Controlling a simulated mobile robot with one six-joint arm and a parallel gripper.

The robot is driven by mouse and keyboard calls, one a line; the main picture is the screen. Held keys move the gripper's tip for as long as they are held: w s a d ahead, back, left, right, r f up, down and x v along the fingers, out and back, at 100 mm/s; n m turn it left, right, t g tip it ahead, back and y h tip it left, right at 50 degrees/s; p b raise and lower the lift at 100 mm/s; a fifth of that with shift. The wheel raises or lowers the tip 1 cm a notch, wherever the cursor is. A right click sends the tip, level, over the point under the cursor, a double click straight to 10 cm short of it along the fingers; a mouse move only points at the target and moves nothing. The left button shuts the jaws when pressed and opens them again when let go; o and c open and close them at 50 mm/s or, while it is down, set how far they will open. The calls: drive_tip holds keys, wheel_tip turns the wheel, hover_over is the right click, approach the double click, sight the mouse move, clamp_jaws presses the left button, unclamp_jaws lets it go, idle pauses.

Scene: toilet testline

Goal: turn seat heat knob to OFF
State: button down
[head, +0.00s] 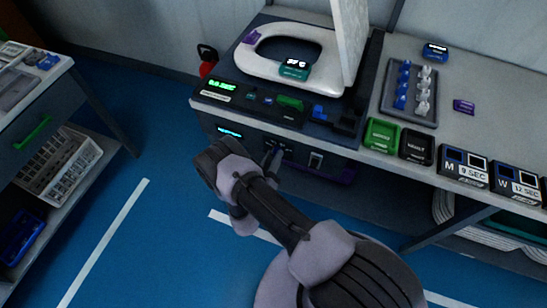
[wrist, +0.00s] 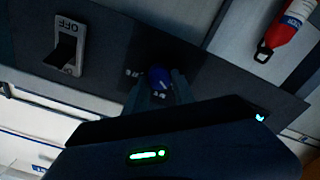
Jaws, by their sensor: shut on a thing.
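The seat heat knob, a small round blue knob (wrist: 158,77), sits on the dark front panel (wrist: 205,75) in the wrist view. Small white labels lie beside it, too small to read. A short pale mark shows on the knob; I cannot tell which setting it points to. My gripper (head: 273,158) reaches the front panel of the test bench in the head view. In the wrist view its two dark fingers stand on either side of the knob, shut on it. In the head view the knob is hidden or too small to make out.
A rocker switch (wrist: 67,48) marked OFF is on the same panel; it also shows in the head view (head: 316,160). A white toilet seat (head: 320,45) stands on the bench. A red extinguisher (head: 207,60) stands beside the bench. Blue floor (head: 120,200) lies open at left.

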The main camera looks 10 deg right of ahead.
drive_tip(key=shift+n, duration=0.9)
drive_tip(key=c, duration=1)
unclamp_jaws()
drive_tip(key=shift+c, duration=0.2)
drive_tip(key=p+v, duration=0.3)
drive_tip(key=v, duration=1.4)
drive_tip(key=shift+s, duration=0.15)
drive_tip(key=shift+a, duration=0.2)
